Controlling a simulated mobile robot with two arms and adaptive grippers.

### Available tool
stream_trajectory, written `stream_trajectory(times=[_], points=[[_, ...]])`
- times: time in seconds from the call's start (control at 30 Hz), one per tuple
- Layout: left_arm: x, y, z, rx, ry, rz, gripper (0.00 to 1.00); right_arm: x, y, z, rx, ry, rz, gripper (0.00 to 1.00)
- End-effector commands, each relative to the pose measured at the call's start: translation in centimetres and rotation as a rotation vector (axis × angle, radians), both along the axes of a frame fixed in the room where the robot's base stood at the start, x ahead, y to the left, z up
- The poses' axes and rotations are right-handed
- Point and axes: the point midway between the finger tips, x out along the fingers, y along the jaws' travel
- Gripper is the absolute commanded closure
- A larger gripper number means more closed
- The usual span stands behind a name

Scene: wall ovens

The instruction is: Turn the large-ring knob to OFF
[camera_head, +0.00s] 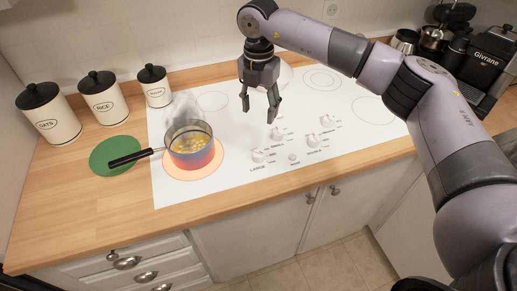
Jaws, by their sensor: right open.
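The white cooktop (230,178) has several pale knobs near its front middle. The front left knob (259,156) sits just above the printed word LARGE; its pointer is too small to read. Another knob (277,133) is behind it to the right, and a front right knob (312,140) and a back right knob (327,121) stand farther right. The front left ring (188,172) glows orange-red under a pot (190,150). My right gripper (258,113) points down, open and empty, above the cooktop behind the LARGE knob, apart from it. My left gripper is out of view.
The pot holds yellow food, and its black handle reaches left over a green round mat (113,153). Several white canisters (50,118) stand at the back left. A coffee machine (482,65) stands at the back right. The wooden counter's front strip (100,225) is clear.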

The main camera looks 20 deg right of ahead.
Motion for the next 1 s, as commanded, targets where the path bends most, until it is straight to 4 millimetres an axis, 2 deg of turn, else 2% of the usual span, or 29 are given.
stream_trajectory(times=[0.63, 0.8, 1.0], points=[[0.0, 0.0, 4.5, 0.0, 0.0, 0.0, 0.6, -0.2, 0.2, -13.1, 0.004, 0.006, 0.005, 0.48], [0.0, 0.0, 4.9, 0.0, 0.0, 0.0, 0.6, -0.2, 0.2, -15.4, 0.006, 0.004, 0.005, 0.48], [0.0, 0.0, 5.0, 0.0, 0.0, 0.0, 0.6, -0.1, 0.2, -16.5, 0.006, 0.002, 0.006, 0.48]])
